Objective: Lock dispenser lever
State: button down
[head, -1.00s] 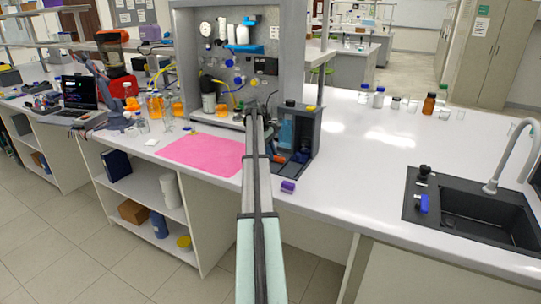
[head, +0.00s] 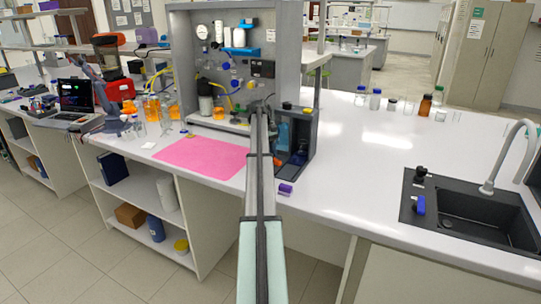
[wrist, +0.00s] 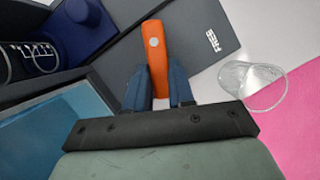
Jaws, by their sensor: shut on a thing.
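The dispenser (head: 307,135) is a dark grey box unit on the white bench, just right of the end of my arm in the head view. Its lever (wrist: 154,45) is an orange bar with a round pale dot, seen close up in the wrist view. The lever lies over a dark grey plate (wrist: 195,40) that carries the word FREE to the right of the lever. My gripper (wrist: 158,78) has its two blue fingers on either side of the lever's near end and is shut on it. In the head view my arm hides most of the lever.
A pink mat (head: 203,157) lies left of my arm, and a clear glass vessel (wrist: 250,85) stands near it. A grey panel rig (head: 265,50) rises behind. A small purple object (head: 285,189) lies near the bench's front edge. Bench to the right is clear up to the sink (head: 475,215).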

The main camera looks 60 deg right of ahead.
jog(key=c, duration=1)
grip_release()
jog(key=shift+o, duration=0.2)
jog(key=shift+a, duration=0.1)
